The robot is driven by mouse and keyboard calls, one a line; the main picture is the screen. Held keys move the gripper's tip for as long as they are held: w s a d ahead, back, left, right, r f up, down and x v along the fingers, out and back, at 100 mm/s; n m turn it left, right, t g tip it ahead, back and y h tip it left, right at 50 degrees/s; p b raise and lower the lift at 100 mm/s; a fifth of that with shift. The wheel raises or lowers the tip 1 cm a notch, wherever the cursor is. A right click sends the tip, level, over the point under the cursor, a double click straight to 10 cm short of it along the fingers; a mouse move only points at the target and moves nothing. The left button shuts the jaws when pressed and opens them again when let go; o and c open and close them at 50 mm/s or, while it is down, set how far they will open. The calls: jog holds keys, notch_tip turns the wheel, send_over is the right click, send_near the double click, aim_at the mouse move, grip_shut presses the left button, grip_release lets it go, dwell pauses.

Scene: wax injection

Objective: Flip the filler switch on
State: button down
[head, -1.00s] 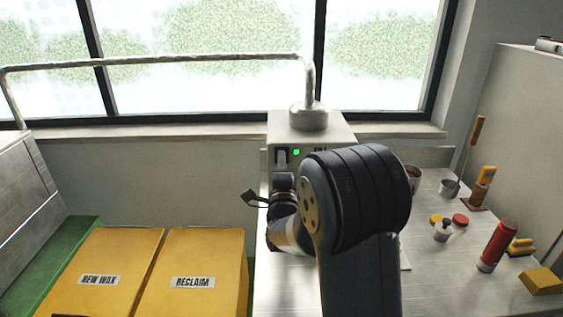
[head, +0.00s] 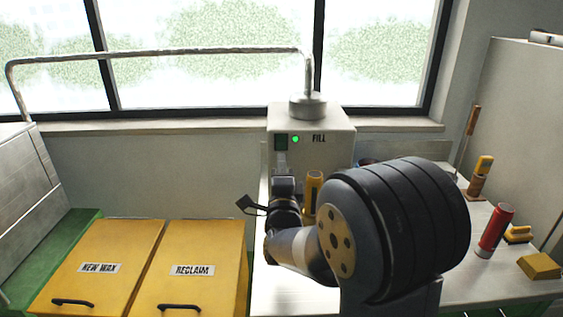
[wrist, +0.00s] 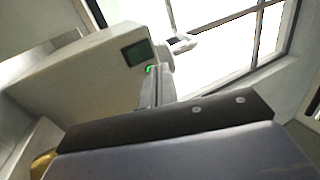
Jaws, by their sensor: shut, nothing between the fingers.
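The filler (head: 338,150) is a pale box marked FILL, standing below the window. Its front has a dark switch panel (head: 281,142) and a lit green lamp (head: 295,139). In the wrist view the filler (wrist: 85,75) is tilted, with its dark panel (wrist: 137,53) and green lamp (wrist: 149,69) near my fingertips. My gripper (head: 281,172) is in front of and just below the panel in the head view. In the wrist view my gripper (wrist: 158,75) is shut and empty. I cannot tell the switch lever's position or whether the fingers touch the filler.
A yellow cylinder (head: 313,190) stands just right of my gripper. My arm hides part of the bench (head: 485,290). Yellow bins marked NEW WAX (head: 100,250) and RECLAIM (head: 190,250) are at left.

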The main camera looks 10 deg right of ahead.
jog(key=shift+s+a+f+b, duration=0.1)
jog(key=shift+s+a+b, duration=0.15)
jog(key=shift+s, duration=1.05)
jog(key=shift+s+a+b, duration=0.15)
jog(key=shift+s+a, duration=0.1)
jog(key=shift+s, duration=1)
jog(key=shift+w, duration=0.1)
